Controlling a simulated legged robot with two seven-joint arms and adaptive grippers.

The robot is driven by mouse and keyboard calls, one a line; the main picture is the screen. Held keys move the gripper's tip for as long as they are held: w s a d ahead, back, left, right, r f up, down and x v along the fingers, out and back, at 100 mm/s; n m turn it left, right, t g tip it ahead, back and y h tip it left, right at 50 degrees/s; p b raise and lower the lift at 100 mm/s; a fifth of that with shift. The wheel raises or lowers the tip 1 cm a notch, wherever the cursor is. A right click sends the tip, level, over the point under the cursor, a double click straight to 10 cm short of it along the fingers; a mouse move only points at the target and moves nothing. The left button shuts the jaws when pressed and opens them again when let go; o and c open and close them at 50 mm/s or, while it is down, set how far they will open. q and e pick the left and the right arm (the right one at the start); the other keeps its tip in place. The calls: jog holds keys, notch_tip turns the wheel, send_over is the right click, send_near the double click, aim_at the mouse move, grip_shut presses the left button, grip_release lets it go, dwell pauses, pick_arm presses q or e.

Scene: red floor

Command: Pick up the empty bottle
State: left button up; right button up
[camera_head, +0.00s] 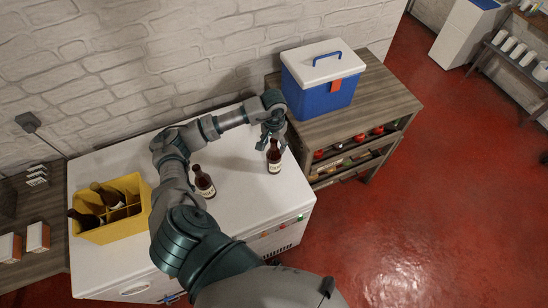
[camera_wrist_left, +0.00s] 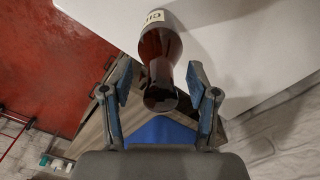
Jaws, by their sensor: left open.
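A dark brown bottle (camera_head: 273,160) with a pale label stands upright near the right end of the white-topped unit. My left gripper (camera_head: 270,133) is at its neck, from above and behind. In the left wrist view the bottle (camera_wrist_left: 157,60) lies between the two open fingers (camera_wrist_left: 160,80), with a gap on each side. A second labelled brown bottle (camera_head: 203,182) stands to the left, beside my arm. I cannot tell from the dark glass which bottle is empty. My right gripper is not in view.
A yellow divided crate (camera_head: 143,186) with dark bottles stands at the left of the white top (camera_head: 236,203). A blue cooler (camera_head: 322,80) with a white lid stands on the wooden table (camera_head: 383,97) at the right. Open red floor (camera_head: 420,215) lies beyond.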

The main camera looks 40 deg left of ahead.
pick_arm(q)
jog(key=shift+a, duration=0.1)
grip_shut()
dwell(0.3)
